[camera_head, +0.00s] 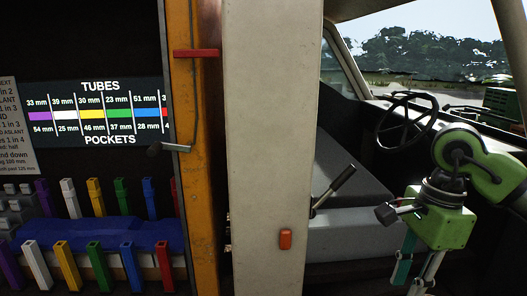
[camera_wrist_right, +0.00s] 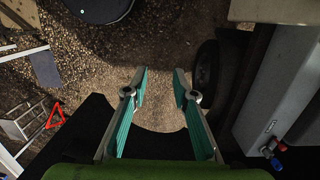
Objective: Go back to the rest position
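My right gripper (camera_head: 416,278) hangs at the lower right of the head view, on a green arm that comes in from the right. Its fingers point down and the lower frame edge cuts them off. In the right wrist view, my right gripper (camera_wrist_right: 160,78) has its two teal-lined fingers apart, with nothing between them and gravel beyond. My left gripper does not show in either view.
A colored tube rack (camera_head: 95,235) stands at left under a tubes-and-pockets sign (camera_head: 95,112). A pale pillar (camera_head: 265,150) separates it from the cab with a steering wheel (camera_head: 405,118). The wrist view shows gravel (camera_wrist_right: 160,45), a tire (camera_wrist_right: 206,68) and a red triangle (camera_wrist_right: 55,115).

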